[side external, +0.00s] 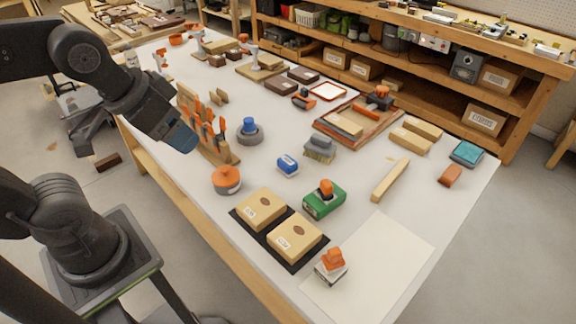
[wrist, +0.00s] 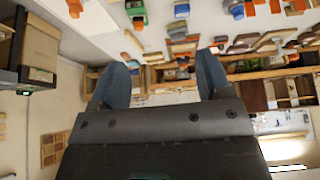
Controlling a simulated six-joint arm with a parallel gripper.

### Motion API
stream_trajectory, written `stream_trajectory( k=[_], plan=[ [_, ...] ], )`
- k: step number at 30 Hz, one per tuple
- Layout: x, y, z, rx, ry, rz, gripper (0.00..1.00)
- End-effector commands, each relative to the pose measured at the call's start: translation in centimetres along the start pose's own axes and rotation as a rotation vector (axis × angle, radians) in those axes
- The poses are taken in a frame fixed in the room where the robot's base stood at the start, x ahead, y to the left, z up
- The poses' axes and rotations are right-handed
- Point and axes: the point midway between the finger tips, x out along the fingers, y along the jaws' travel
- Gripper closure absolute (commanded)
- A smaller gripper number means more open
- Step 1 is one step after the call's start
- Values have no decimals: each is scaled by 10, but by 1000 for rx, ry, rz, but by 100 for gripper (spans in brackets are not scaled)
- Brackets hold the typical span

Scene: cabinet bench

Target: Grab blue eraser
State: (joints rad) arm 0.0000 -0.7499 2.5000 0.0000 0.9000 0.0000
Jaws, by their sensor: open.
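The blue eraser (side external: 287,165), a small blue block with a white part, lies on the white table near its middle in the side view. My gripper (side external: 181,138) is in the air at the left edge of the table, up and to the left of the eraser and well apart from it. In the wrist view my gripper (wrist: 163,78) shows two blue-grey fingers spread apart with nothing between them. I cannot tell for sure which small thing in the wrist view is the eraser.
An orange-lidded round container (side external: 227,180), a tool rack (side external: 207,128), a blue-topped round thing (side external: 249,132), a grey block (side external: 320,148) and a green box (side external: 324,200) surround the eraser. Two cardboard boxes (side external: 262,208) sit on a black mat.

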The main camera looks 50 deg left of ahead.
Motion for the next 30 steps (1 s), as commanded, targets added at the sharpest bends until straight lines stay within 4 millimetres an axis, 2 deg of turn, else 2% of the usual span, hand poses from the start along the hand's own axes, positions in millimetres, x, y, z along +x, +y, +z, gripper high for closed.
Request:
stream_trajectory(
  k=[10,14,17,23,26,30],
  plan=[
    [1,0,-5,-22,-8,-3,23],
    [6,-3,-27,-125,-45,-17,23],
    [18,-6,-55,-262,-90,-39,23],
    [59,-13,-111,-562,-170,-110,23],
    [88,-17,-136,-709,-202,-156,23],
    [136,-23,-162,-913,-242,-231,23]
  ],
)
